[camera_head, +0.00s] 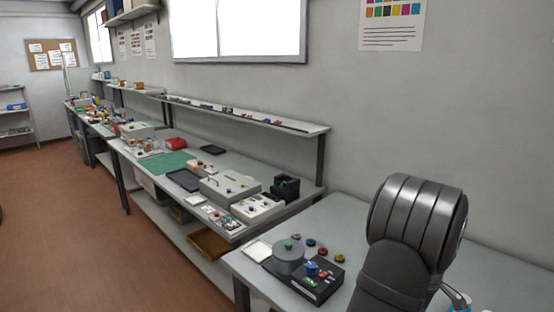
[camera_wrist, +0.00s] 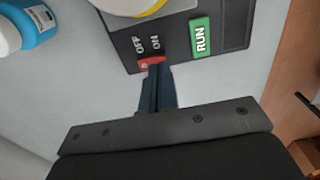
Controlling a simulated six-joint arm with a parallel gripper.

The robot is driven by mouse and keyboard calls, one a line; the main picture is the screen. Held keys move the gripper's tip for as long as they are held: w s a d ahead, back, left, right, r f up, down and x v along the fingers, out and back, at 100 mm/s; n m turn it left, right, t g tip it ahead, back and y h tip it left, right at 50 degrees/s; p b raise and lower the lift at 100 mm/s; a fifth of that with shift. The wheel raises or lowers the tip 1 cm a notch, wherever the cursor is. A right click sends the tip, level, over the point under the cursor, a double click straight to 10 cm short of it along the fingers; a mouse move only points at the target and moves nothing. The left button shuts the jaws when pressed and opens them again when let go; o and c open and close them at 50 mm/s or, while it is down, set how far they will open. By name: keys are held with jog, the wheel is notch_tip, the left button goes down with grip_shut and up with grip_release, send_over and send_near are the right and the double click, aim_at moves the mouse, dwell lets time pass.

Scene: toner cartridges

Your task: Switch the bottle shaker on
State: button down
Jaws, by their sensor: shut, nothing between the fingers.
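In the wrist view, the bottle shaker shows as a dark control box (camera_wrist: 178,50) at the top. It has OFF and ON labels, a red switch (camera_wrist: 150,62) below them and a green RUN plate (camera_wrist: 200,38) to their right. My gripper (camera_wrist: 159,68) is shut and empty, its dark fingertips right at the red switch and overlapping its lower edge. I cannot tell whether they touch it, or which way the switch is set. A white and yellow round part (camera_wrist: 135,5) sits above the box, cut by the frame. In the head view my arm hides the fingertips.
A blue and white bottle (camera_wrist: 30,28) stands left of the box. In the head view, a black device (camera_head: 322,288) with a grey round top stands on the near table (camera_head: 350,215), with small coloured knobs behind it. A further bench (camera_head: 225,158) is crowded with equipment.

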jog(key=shift+f, duration=0.65)
jog(key=shift+r, duration=3.5)
